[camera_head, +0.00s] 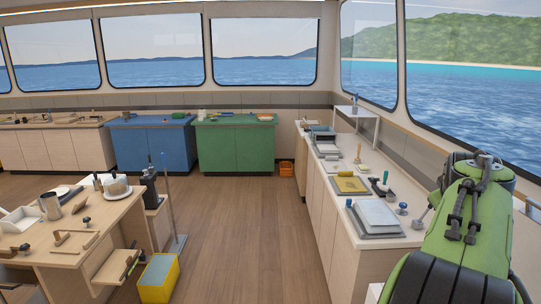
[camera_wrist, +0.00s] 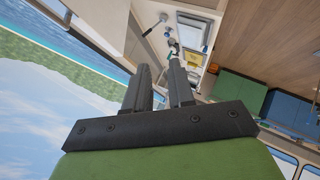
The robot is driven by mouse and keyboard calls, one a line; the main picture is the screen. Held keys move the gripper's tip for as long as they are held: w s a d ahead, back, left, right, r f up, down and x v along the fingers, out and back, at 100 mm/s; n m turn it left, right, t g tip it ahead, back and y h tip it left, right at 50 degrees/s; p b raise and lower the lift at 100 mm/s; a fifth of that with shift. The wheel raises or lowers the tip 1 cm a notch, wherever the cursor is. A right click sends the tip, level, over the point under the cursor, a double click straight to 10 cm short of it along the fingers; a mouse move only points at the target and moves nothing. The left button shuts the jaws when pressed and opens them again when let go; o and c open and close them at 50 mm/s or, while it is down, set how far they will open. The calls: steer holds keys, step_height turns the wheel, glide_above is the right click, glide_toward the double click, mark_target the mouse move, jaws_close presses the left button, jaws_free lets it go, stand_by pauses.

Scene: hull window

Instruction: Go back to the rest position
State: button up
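My gripper (camera_wrist: 160,74) shows in the wrist view as two dark fingers on a dark bar. A gap lies between the fingers, and nothing is held in it. The gripper is up in the air, with the window and counter beyond it. My green arm (camera_head: 468,225) fills the right side of the head view, beside the right counter; the gripper itself does not show there.
Blue (camera_head: 153,147) and green (camera_head: 236,150) cabinets stand behind. The middle floor (camera_head: 235,235) is clear.

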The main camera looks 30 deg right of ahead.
steer(key=w+a+f+n+t+y, duration=0.1)
steer(key=w+a+f+y, duration=0.1)
steer(key=a, duration=0.8)
steer(key=w+a+f+t+y, duration=0.1)
steer(key=a+f+y, duration=0.1)
steer(key=a, duration=0.7)
steer(key=w+a+f+n+t+y, duration=0.1)
steer(key=w+a+f+y, duration=0.15)
steer(key=a, duration=0.75)
steer(key=s+a+f+n+g+y, duration=0.1)
steer(key=s+a+f, duration=0.3)
steer(key=a, duration=0.3)
steer(key=s+a+f+y, duration=0.1)
steer(key=s+a+f, duration=0.3)
steer(key=s+a, duration=0.3)
steer(key=shift+a+n+g, duration=0.3)
steer(key=shift+n+g, duration=0.1)
